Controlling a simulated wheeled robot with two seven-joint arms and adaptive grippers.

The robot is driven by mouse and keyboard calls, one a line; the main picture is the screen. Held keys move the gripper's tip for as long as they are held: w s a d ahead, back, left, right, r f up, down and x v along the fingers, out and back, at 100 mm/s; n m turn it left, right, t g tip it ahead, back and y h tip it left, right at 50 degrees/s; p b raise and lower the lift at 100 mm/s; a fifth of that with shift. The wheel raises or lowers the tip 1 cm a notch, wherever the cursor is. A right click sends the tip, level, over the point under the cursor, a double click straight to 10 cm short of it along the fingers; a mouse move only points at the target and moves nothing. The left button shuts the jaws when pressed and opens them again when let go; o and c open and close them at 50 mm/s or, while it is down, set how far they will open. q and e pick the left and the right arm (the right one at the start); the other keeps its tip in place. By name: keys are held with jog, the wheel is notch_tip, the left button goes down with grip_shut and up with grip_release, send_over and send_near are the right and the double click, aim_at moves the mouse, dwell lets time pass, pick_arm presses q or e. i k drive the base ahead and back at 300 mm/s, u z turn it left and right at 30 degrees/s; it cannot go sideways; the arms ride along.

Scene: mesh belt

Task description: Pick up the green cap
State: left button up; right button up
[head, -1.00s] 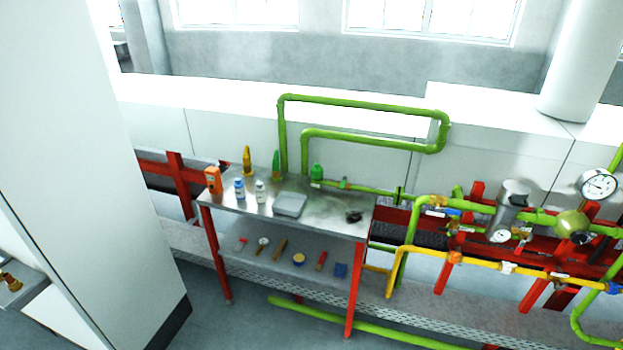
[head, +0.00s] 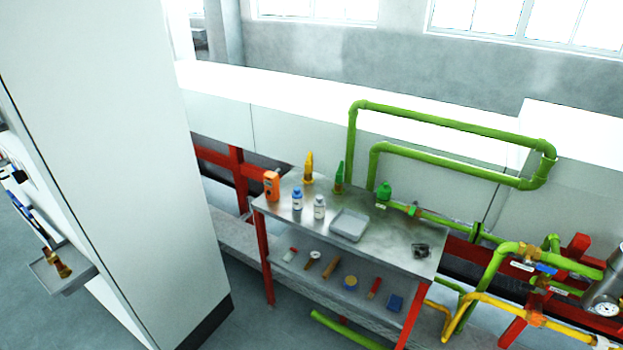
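A steel table (head: 385,243) with red legs stands in the middle of the view. At its back edge is a small rounded green object (head: 384,192), which may be the green cap. A slim pointed green object (head: 339,178) stands upright to the left of it, at the back of the table. I cannot tell from here which of them is the green cap. Neither of my grippers is in view.
On the tabletop are an orange device (head: 271,185), a yellow pointed bottle (head: 309,168), two small bottles, a grey tray (head: 349,225) and a dark part (head: 421,250). Several items lie on the lower shelf (head: 325,292). A tall white cabinet (head: 120,150) stands at left; green pipes rise behind.

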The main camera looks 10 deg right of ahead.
aim_at(384, 193)
jog(key=u, duration=0.65)
jog(key=i, duration=1.45)
jog(key=z, duration=0.6)
jog(key=i, duration=0.75)
jog(key=z, duration=0.8)
